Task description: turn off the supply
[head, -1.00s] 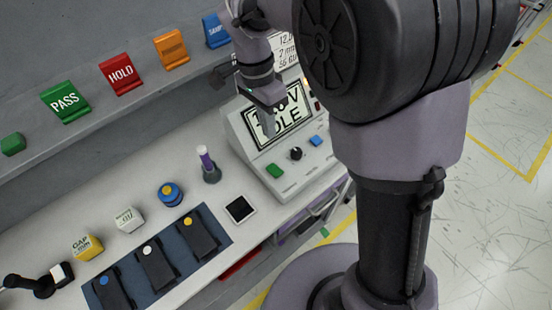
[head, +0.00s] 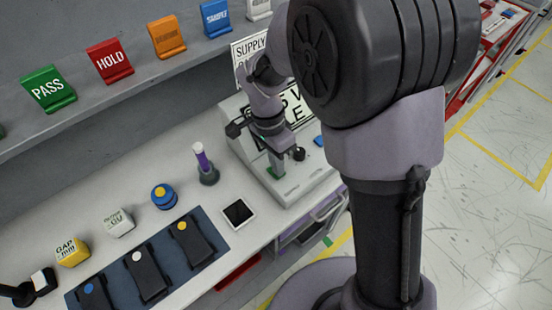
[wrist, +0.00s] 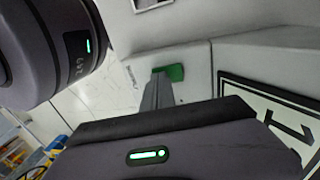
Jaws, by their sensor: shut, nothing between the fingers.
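The supply (head: 305,181) is a light grey sloped console on the bench, with a display (head: 304,106) that my arm partly covers, so its text is not fully readable. Its panel has a green button (head: 269,173), a black knob (head: 299,153) and a blue button (head: 319,141). My gripper (head: 278,171) is shut and empty, pointing down at the green button. In the wrist view the fingertips (wrist: 158,82) overlap the edge of the green button (wrist: 176,72). I cannot tell whether they touch it.
A blue mat (head: 212,232) holds black parts. Coloured signs, such as HOLD (head: 110,62), line the shelf above.

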